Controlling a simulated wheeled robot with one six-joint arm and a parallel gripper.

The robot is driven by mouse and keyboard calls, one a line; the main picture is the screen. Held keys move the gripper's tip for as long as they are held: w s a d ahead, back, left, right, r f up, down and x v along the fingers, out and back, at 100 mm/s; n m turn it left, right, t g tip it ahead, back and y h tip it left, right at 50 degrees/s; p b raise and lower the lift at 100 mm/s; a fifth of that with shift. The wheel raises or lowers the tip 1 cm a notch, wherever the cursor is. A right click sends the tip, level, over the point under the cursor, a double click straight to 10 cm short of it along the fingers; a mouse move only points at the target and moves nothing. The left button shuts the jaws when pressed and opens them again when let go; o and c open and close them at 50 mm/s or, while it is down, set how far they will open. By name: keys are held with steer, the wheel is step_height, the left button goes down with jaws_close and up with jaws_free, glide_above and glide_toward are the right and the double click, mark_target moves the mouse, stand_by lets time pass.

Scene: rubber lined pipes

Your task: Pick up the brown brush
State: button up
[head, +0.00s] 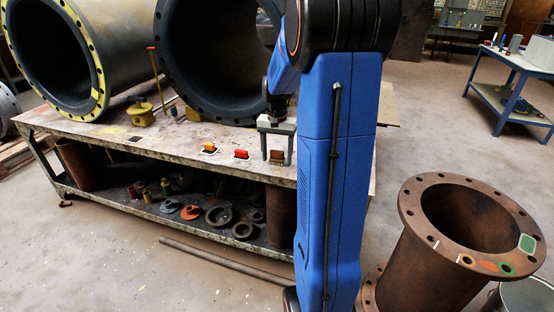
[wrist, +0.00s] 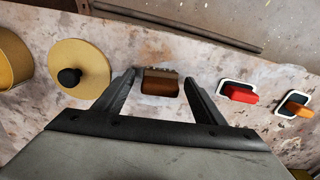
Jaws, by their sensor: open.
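The brown brush (wrist: 160,84) lies near the edge of the worktable (head: 131,155). In the head view the brush (head: 277,157) shows between the fingers of my gripper (head: 277,160), which points down from above. In the wrist view the two dark fingers of my gripper (wrist: 158,85) stand apart on either side of the brush, with a gap on each side. My gripper is open and holds nothing.
A red item (head: 241,154) and an orange item (head: 209,148) lie on white-bordered pads left of the brush. A yellow disc with a black knob (wrist: 69,77) is beside my gripper in the wrist view. Large flanged pipes (head: 88,60) stand at the back of the table.

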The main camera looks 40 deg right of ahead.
mark_target(277, 151)
steer(key=c, duration=1.2)
step_height(277, 151, up, 10)
steer(key=shift+r, duration=0.1)
steer(key=o, duration=0.4)
steer(key=shift+c, duration=1.1)
